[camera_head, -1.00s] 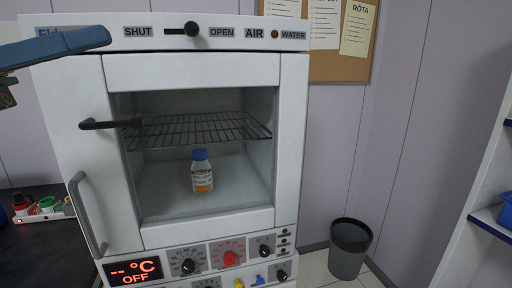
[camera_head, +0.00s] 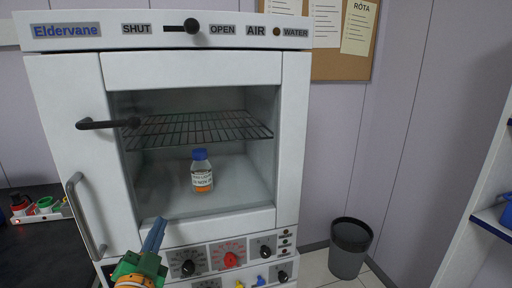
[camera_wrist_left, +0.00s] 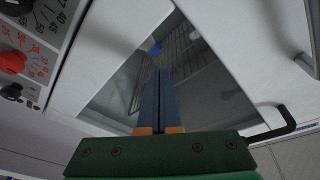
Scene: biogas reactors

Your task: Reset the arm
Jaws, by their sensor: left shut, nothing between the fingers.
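My left gripper (camera_head: 155,235) is low in the head view, in front of the lower left of the oven front, near the display and knobs. Its blue fingers are shut together with nothing between them. In the left wrist view the shut fingers (camera_wrist_left: 167,97) point toward the oven window. My right gripper is in neither view.
A white oven (camera_head: 190,70) labelled Eldervane fills the middle. Inside, a bottle with a blue cap and orange contents (camera_head: 202,171) stands below a wire rack (camera_head: 200,129). A handle (camera_head: 85,215) juts out at left. A dark bin (camera_head: 350,248) stands at right.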

